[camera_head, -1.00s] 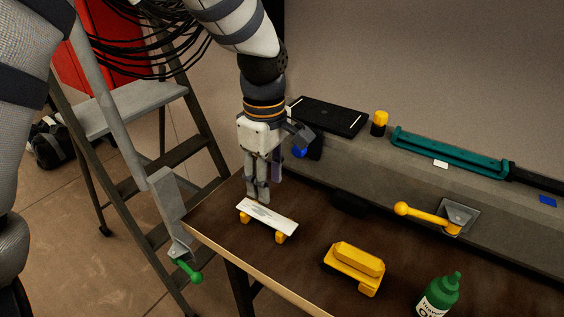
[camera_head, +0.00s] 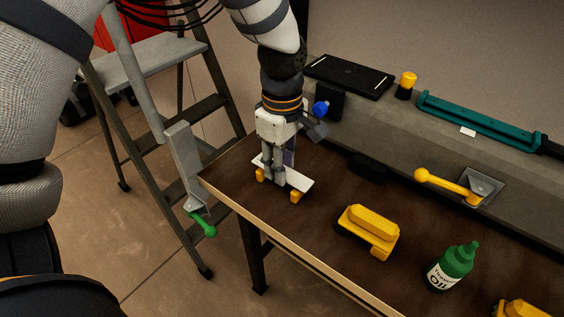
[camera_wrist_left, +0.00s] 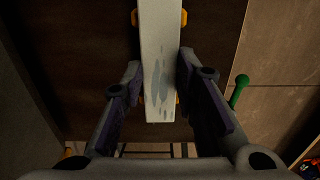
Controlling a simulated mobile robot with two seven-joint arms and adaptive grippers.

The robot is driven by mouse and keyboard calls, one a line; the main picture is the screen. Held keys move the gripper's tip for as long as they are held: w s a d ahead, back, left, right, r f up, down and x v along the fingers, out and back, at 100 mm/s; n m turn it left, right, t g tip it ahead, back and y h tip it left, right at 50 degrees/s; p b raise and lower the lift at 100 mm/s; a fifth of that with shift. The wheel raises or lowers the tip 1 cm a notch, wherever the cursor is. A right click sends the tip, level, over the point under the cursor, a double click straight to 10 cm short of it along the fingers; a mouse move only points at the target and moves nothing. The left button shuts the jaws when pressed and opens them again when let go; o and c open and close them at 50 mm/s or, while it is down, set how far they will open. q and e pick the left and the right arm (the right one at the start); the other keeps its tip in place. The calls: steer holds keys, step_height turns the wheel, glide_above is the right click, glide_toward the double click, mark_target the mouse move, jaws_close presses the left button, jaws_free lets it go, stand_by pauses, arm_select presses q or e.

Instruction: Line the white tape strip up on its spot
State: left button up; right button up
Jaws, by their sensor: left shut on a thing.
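A long flat white strip (camera_head: 298,182) lies on yellow supports (camera_head: 296,196) near the left corner of the dark bench top. My left gripper (camera_head: 274,180) comes down from above and is shut on the strip near its middle. In the left wrist view the strip (camera_wrist_left: 160,45) runs between the two fingers (camera_wrist_left: 160,98) and shows grey smudges. The contact itself is hard to see. My right gripper is out of view.
A yellow block-like tool (camera_head: 368,232) and a green oil bottle (camera_head: 453,267) stand on the bench (camera_head: 330,225). A yellow-handled lever (camera_head: 445,184) sticks out from the grey ledge (camera_head: 400,140) behind.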

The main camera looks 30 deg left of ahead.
arm_select(q)
step_height(320, 180, up, 3)
steer(key=shift+f+p, duration=0.15)
steer(key=shift+p, duration=0.2)
steer(key=shift+r, duration=1)
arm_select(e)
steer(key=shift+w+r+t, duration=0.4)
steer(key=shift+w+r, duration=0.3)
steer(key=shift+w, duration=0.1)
